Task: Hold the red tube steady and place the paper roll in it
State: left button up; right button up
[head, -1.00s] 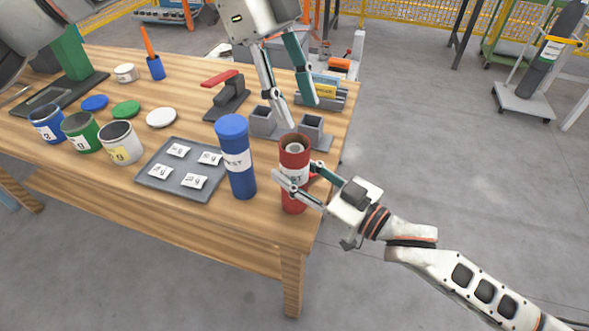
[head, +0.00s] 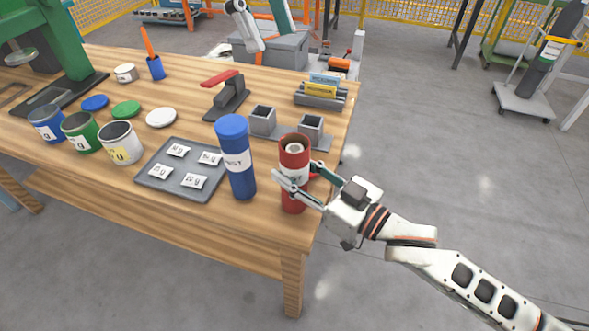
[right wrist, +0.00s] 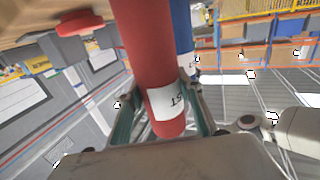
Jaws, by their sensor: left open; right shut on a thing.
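The red tube (head: 295,158) stands upright near the right front edge of the wooden table, its top open. The paper roll (head: 294,147) is inside it, its pale ring-shaped end showing just within the mouth. My right gripper (head: 294,180) is shut around the tube from the right. In the right wrist view the red tube (right wrist: 155,60) lies between the two fingers, its white label partly visible. My left gripper (head: 268,30) is open and empty, high above the back of the table at the top edge of the head view.
A blue tube (head: 235,155) stands close left of the red one. A grey tray (head: 180,185) with white packets, several labelled cans and loose lids lie further left.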

jog(key=o, duration=1.2)
jog(key=v, duration=1.2)
jog(key=shift+s, duration=0.1)
